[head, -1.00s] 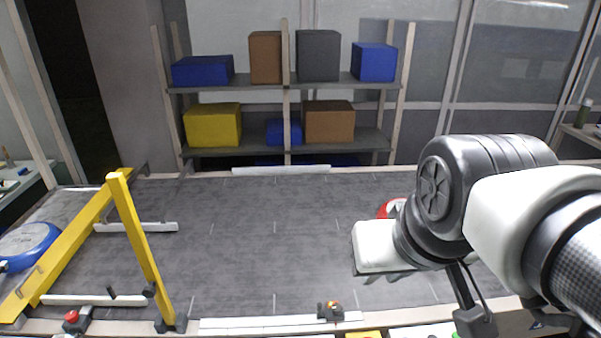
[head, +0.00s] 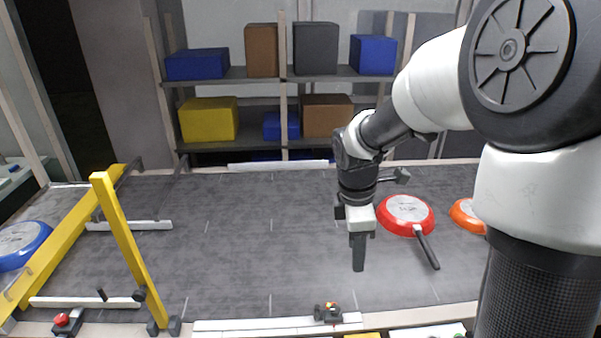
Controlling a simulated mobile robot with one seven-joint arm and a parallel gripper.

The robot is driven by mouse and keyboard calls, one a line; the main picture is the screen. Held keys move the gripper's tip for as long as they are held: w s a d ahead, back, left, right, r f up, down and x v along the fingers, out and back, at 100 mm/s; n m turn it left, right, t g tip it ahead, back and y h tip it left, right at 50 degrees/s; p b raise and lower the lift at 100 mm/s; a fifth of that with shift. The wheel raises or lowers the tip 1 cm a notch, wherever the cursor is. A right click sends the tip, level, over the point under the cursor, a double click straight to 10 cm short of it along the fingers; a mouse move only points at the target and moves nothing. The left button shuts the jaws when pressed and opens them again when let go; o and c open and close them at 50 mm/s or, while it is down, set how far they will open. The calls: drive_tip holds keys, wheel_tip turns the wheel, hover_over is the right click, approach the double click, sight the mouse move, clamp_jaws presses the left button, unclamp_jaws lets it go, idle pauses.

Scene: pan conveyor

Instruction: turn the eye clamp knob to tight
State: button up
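A small dark device with an orange-red and yellow top (head: 328,312) sits on the white front rail; it looks like the eye with its clamp knob. The knob's setting is too small to read. My gripper (head: 360,262) points down over the grey belt, behind and slightly right of this device, and apart from it. Its fingers show nearly edge-on, so whether they are open or shut is unclear. I see nothing held in it.
A red pan (head: 405,211) and an orange pan (head: 467,216) lie on the belt (head: 250,240) right of my gripper. A yellow frame (head: 126,240) slants across the left, near a blue pan (head: 22,240). A red button (head: 62,320) is at front left. The middle belt is clear.

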wheel_tip(320, 180, down, 6)
drive_tip(key=w+a+r+n, duration=0.1)
drive_tip(key=w+a+n, duration=0.1)
drive_tip(key=w+n, duration=0.15)
drive_tip(key=b, duration=0.1)
approach(336, 309)
drive_tip(key=shift+g+y, duration=0.4)
drive_tip(key=f, duration=0.5)
drive_tip(key=d+f, duration=0.1)
drive_tip(key=f, duration=0.2)
drive_tip(key=shift+w, duration=0.25)
drive_tip(key=c, duration=1.1)
